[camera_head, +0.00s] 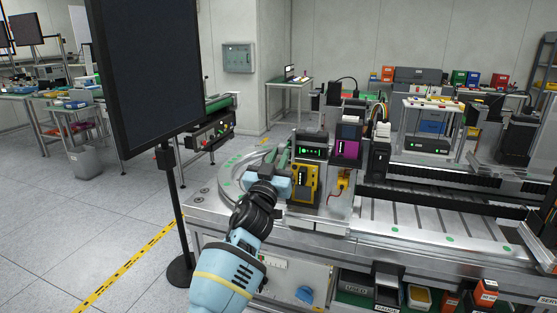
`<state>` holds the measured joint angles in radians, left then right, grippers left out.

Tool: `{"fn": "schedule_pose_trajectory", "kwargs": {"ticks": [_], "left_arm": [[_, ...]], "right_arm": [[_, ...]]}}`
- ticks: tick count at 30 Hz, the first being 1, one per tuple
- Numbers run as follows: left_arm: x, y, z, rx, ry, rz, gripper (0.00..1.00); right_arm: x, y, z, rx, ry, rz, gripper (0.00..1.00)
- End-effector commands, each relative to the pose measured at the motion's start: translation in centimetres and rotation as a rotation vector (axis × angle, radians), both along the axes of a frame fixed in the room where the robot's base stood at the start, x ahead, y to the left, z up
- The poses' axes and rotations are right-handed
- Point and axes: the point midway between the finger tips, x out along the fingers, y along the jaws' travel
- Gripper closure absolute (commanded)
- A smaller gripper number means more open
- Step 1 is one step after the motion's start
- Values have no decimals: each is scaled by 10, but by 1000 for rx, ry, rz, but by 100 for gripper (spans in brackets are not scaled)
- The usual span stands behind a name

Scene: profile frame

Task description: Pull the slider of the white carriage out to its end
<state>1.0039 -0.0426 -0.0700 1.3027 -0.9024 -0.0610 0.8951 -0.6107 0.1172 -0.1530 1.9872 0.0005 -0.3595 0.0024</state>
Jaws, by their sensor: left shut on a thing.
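My left arm comes up from the bottom, and its left gripper (284,184) is at the left side of a yellow-and-black unit (304,184) on the near end of the bench. The gripper is shut on a small part, which I take to be the slider; the jaws hide most of it. How far the slider is out cannot be told. My right gripper is not in view.
A dark screen (148,70) on a floor stand is to the left. A curved metal track (228,184) lies left of the gripper. A flat rail bed (430,222) runs right. Bins stand under the bench (420,298).

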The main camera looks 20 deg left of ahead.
Motion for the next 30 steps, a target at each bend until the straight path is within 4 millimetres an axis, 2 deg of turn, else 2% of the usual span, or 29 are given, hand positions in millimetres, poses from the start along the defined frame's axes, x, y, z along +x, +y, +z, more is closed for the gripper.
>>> {"fn": "schedule_pose_trajectory", "kwargs": {"ticks": [4, 5, 9, 20, 30], "left_arm": [[0, 0, -3, -1, 3, 0, 100], [0, 0, -3, -1, 4, 0, 79], [0, 0, -2, 0, 3, 0, 60], [-3, 1, -2, 0, 1, 0, 60], [-42, 2, -18, 0, 1, 1, 60]], "right_arm": [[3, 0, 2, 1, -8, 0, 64], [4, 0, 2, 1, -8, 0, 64], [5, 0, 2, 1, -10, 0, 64], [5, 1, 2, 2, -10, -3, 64], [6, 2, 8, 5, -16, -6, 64]]}}
